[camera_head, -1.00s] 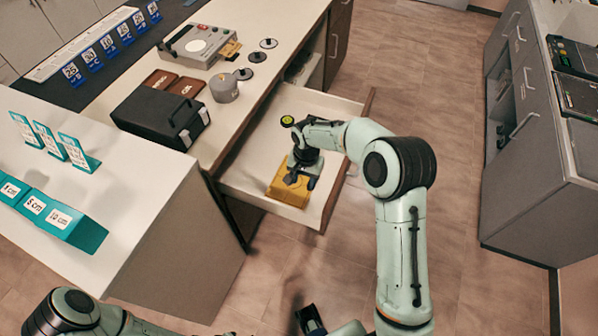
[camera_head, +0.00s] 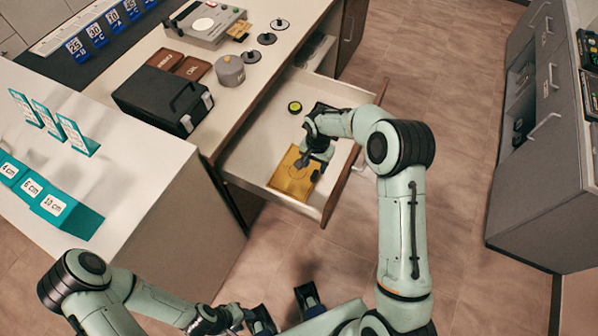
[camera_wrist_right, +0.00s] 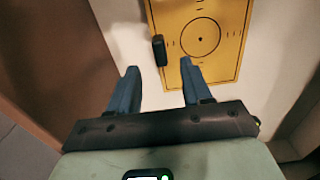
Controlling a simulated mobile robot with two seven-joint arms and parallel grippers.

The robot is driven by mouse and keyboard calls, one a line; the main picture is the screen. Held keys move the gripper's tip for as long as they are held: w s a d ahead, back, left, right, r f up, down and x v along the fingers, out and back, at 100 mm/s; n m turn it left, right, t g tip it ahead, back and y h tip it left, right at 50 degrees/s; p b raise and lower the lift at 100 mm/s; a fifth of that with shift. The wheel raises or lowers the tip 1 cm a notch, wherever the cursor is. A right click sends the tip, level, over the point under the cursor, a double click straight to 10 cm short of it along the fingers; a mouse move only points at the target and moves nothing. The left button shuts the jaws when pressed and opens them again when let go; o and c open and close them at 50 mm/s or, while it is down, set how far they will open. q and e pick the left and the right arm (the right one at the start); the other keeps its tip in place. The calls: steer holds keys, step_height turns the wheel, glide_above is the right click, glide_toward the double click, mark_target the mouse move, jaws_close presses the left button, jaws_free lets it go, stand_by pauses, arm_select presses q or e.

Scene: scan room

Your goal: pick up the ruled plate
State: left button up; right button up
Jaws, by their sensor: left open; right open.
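The ruled plate (camera_head: 290,184) is a flat yellow plate with a circle and rule marks. It lies on the floor of the open drawer, near its front corner. In the right wrist view the plate (camera_wrist_right: 222,48) is at the top, right of centre, partly cut off by the frame. My right gripper (camera_head: 304,160) is over the plate's edge in the head view. In the right wrist view the right gripper (camera_wrist_right: 158,76) has its fingers apart with nothing between them; one fingertip overlaps the plate's near edge in the picture. My left gripper (camera_head: 258,319) is low in the head view, away from the drawer.
A round black piece with a green top (camera_head: 295,106) lies in the drawer (camera_head: 250,160). A small black block (camera_wrist_right: 160,50) shows beside the plate. A black case (camera_head: 160,100) and a grey cylinder (camera_head: 229,72) stand on the counter. A grey cabinet (camera_head: 545,170) stands right.

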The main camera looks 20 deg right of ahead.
mark_target(315, 173)
step_height(315, 173, down, 5)
steer(key=shift+f, duration=0.2)
jaws_close()
